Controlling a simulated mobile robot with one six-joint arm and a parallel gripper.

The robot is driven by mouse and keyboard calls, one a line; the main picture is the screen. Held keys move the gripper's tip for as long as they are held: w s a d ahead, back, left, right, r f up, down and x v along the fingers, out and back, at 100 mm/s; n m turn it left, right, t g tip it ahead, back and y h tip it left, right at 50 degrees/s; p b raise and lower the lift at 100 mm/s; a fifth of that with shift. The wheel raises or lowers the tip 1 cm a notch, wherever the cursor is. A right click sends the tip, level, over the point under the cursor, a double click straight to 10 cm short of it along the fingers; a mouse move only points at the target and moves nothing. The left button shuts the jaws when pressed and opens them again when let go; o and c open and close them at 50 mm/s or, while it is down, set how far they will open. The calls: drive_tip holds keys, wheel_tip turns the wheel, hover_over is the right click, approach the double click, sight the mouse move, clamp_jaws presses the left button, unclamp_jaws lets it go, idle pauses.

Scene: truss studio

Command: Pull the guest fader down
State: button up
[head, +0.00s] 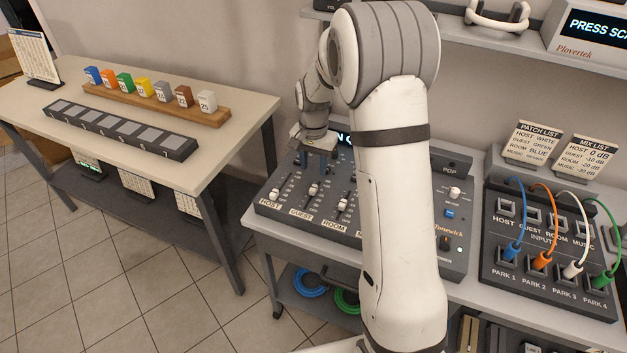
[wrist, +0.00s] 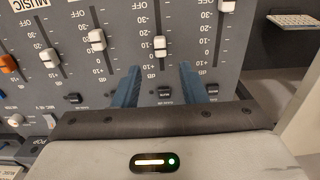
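The mixer (head: 268,208) stands on the grey bench. In the wrist view it shows upside down, with OFF at the top and +10 at the bottom. The white guest fader cap (wrist: 160,45) sits on its slot, nearer the +10 end than OFF. My gripper (wrist: 160,70) is open and empty, its two blue fingers either side of the guest slot, on the +10 side of the cap. I cannot tell whether they touch the panel. In the head view my gripper (head: 318,162) is over the upper part of the mixer, partly hidden by my arm.
The host cap (wrist: 228,6) is near OFF. The room cap (wrist: 97,38) and music cap (wrist: 48,55) are on the other side. A mix list card (head: 587,156) reads guest -10 dB. A patch panel (head: 490,265) with coloured cables stands to the right.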

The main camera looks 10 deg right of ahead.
sight(313, 187)
wheel_tip(313, 187, down, 8)
drive_tip(key=shift+p, duration=0.55)
clamp_jaws()
idle(0.4)
